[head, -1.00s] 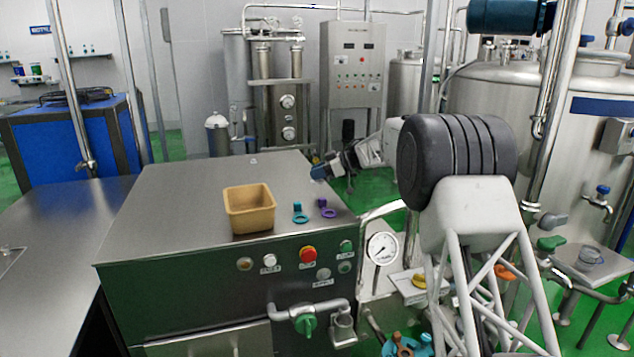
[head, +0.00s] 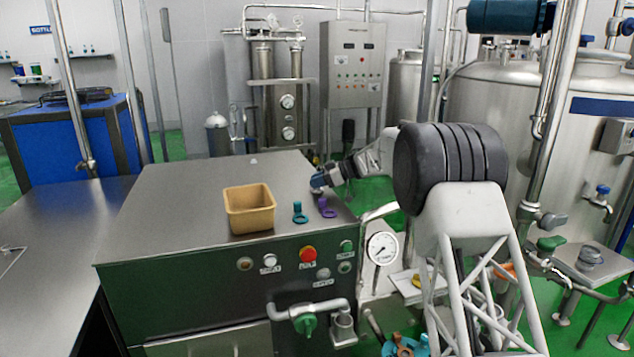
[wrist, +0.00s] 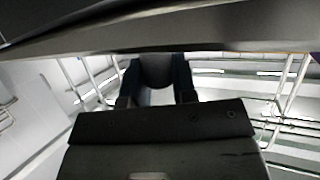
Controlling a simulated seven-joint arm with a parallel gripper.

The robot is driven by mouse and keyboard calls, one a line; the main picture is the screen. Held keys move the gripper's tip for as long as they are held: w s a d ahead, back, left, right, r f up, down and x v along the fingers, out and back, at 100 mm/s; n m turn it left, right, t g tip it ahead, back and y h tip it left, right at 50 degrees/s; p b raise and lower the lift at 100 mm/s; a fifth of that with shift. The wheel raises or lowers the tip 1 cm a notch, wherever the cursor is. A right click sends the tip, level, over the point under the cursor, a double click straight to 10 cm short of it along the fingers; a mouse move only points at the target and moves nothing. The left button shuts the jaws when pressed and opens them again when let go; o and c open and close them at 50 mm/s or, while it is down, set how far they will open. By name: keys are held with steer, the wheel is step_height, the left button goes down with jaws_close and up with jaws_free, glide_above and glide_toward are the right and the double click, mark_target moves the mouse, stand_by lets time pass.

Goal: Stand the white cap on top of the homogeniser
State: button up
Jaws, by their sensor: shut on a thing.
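In the wrist view a shaded rounded piece, grey above and pale below, sits between the two dark fingers (wrist: 157,82). The cap's full shape is hidden.
A tan open box (head: 249,222) stands on the steel top. A teal piece (head: 298,213) and a purple piece (head: 326,209) stand near the front right edge, close to my gripper. A tiny white thing (head: 253,161) lies at the back. The top's left half is clear.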

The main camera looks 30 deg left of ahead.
steer(key=shift+f, duration=0.15)
steer(key=o, duration=0.9)
steer(key=shift+r, duration=0.2)
steer(key=v, duration=1.2)
steer(key=shift+r, duration=0.1)
stand_by(0.4)
